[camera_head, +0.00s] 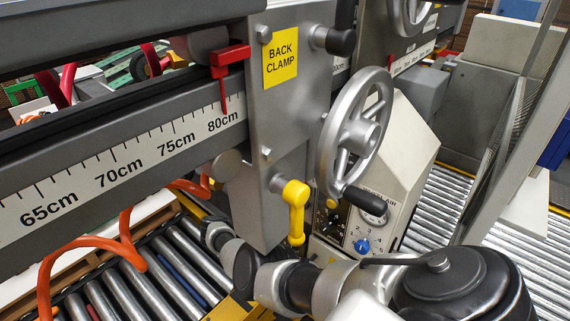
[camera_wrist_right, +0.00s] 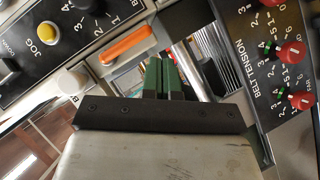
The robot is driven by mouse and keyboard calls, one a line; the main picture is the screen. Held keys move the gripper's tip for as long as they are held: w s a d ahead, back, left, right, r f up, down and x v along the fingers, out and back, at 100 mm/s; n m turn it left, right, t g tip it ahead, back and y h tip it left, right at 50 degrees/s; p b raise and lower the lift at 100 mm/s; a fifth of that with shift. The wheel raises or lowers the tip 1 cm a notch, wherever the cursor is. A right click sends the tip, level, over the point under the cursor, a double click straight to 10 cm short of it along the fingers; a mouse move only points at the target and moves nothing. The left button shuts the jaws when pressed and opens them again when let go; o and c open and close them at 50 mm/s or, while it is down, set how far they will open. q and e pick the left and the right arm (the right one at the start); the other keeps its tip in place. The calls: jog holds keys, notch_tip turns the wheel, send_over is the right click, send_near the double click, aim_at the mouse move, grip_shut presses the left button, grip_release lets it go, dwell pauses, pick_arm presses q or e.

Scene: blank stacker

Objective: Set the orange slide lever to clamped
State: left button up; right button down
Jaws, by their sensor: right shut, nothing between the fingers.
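The orange slide lever (camera_wrist_right: 125,45) shows in the right wrist view, upper left of centre, as a tilted orange bar on a pale grey plate. Its setting cannot be read. My right gripper (camera_wrist_right: 162,66) has green fingers, shut together and empty. Their tips are just below and right of the lever's right end in the picture; whether they touch it I cannot tell. The orange lever does not show in the head view, where the right gripper's fingers are also hidden. My left gripper is in neither view.
A dial panel (camera_wrist_right: 46,45) with a yellow button lies left of the lever, and a belt tension panel (camera_wrist_right: 270,55) with red knobs lies right. In the head view, the back clamp plate (camera_head: 277,125), yellow handle (camera_head: 296,210) and handwheel (camera_head: 330,150) stand close by my right arm.

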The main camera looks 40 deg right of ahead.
jog(key=w+a+b, duration=0.3)
jog(key=a+b, duration=0.1)
jog(key=a, duration=0.3)
jog(key=shift+w+a, duration=0.25)
jog(key=shift+a, duration=0.05)
